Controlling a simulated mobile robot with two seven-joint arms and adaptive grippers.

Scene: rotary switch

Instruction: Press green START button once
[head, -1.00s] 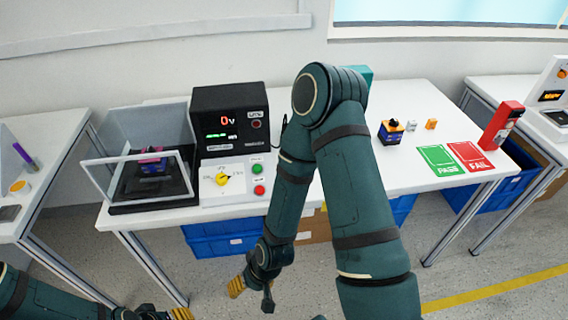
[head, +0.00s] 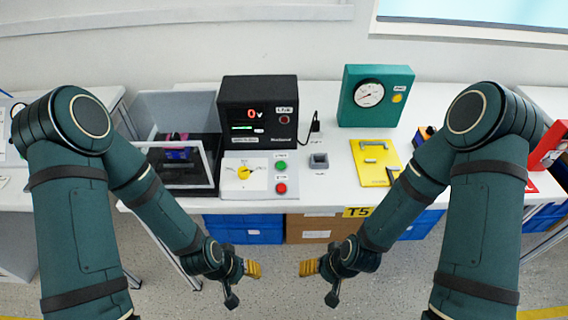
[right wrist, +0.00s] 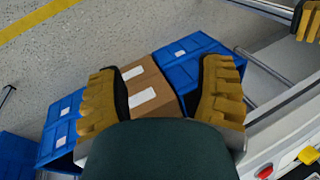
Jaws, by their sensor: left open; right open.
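The green START button (head: 280,165) sits on the white control panel (head: 240,189) at the front of the table, above a red button (head: 281,188) and right of a yellow rotary knob (head: 243,172). My left gripper (head: 258,269) hangs in front of the table, below its edge, open and empty. My right gripper (head: 303,268) hangs opposite it, also below the edge, open and empty. The right wrist view shows its two yellow fingers (right wrist: 162,95) spread apart. The red button (right wrist: 264,171) shows at that view's lower right corner; the green button is not visible there.
A black meter (head: 258,105) reading 0 V stands behind the panel. A clear-walled case (head: 178,105) stands left. A teal gauge box (head: 376,95), a yellow plate (head: 376,163) and a small grey block (head: 319,160) are to the right. Bins (head: 244,229) sit under the table.

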